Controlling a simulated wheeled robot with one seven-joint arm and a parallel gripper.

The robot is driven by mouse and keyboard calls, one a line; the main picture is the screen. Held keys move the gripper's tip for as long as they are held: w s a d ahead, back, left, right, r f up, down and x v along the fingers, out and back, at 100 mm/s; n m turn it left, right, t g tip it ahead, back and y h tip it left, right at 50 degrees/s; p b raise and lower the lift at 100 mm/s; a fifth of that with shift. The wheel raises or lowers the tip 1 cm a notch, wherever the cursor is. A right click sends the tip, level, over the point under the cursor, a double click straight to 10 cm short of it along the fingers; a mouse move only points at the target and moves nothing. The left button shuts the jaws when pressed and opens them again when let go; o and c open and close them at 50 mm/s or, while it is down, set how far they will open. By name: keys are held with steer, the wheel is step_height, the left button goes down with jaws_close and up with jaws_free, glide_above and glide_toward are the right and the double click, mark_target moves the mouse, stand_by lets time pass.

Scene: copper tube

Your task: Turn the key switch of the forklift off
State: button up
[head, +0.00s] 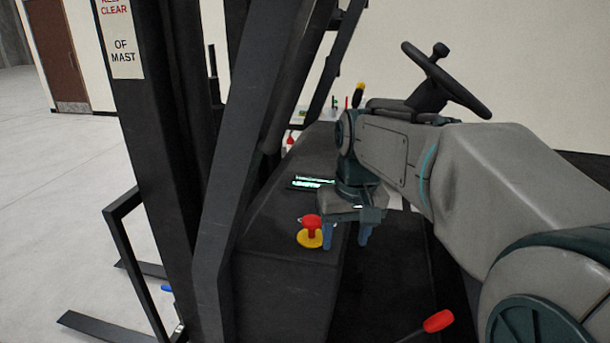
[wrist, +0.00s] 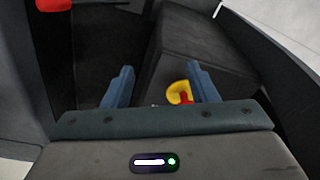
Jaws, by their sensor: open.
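The forklift's dark console (head: 280,271) carries a red knob (head: 312,222) on a round yellow base (head: 310,240), which looks like the key switch. My gripper (head: 346,238) is open and empty, fingers pointing down, just right of the knob in the head view. In the wrist view the yellow base (wrist: 176,91) and part of the red knob (wrist: 185,97) show beside the inner side of the right finger, partly covered by it. My gripper (wrist: 160,67) has its fingers wide apart there. I cannot tell how far the knob is turned, and I see no contact with it.
A lit display (head: 311,182) lies on the console behind the knob. A red-tipped lever (head: 438,321) stands at the lower right. The steering wheel (head: 446,79) is behind my arm. Dark mast posts (head: 225,200) rise left of the console.

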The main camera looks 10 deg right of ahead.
steer(key=w+r+n+g, duration=0.1)
steer(key=w+r, duration=0.3)
steer(key=w, duration=0.7)
steer(key=w+r, duration=0.5)
steer(key=w, duration=0.6)
steer(key=f+b, duration=0.1)
steer(key=f, duration=0.3)
steer(key=f+b, duration=0.1)
steer(key=f, duration=0.4)
steer(key=f+b, duration=0.1)
steer(key=f, duration=0.4)
steer(key=shift+s, duration=0.25)
steer(key=shift+r, duration=0.1)
steer(key=c, duration=1)
